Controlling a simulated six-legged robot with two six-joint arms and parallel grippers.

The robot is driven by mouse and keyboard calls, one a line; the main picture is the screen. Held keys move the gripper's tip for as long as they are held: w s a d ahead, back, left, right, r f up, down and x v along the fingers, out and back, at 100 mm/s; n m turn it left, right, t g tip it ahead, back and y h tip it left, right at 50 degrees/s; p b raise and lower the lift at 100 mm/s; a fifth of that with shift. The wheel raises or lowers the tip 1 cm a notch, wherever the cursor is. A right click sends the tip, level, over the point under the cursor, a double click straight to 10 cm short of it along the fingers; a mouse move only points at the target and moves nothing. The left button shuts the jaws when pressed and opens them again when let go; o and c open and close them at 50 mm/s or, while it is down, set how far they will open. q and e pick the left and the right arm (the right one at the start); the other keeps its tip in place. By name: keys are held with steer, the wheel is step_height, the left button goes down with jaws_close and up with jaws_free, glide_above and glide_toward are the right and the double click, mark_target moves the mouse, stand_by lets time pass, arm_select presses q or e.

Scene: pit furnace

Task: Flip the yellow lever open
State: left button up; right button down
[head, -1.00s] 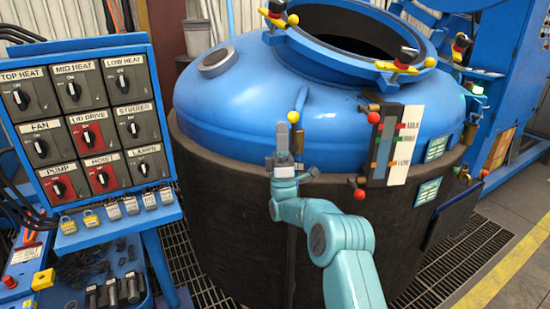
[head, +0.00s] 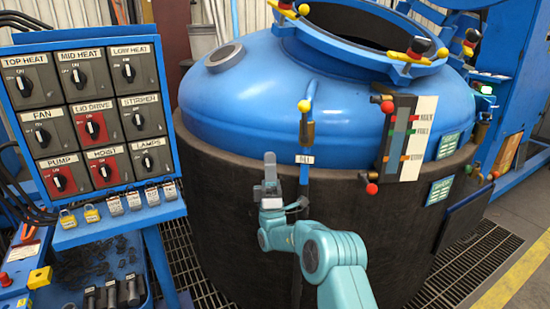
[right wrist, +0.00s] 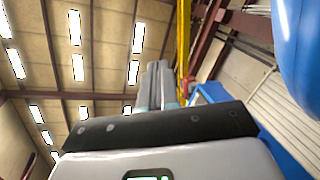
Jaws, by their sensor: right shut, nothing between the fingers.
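The lever with a yellow ball knob (head: 304,106) stands upright on a brass valve (head: 307,132), on a thin blue pipe running down the front of the blue vessel (head: 250,100). A small white label (head: 304,159) sits just below the valve; its text is too small to read surely. My right gripper (head: 270,158) points up, shut and empty, to the lower left of the knob and apart from it in the picture. In the right wrist view its fingers (right wrist: 160,80) are together against the ceiling; the lever does not show there. My left gripper is out of view.
A switch panel (head: 95,105) with black and red knobs stands at the left. A sight gauge (head: 400,135) with red ball handles is right of the lever. Red-and-yellow clamps (head: 415,50) sit on the vessel's blue rim. Floor grating (head: 450,270) lies at the right.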

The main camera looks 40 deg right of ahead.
arm_select(q)
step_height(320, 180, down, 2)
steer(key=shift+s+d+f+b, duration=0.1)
steer(key=shift+b, duration=0.5)
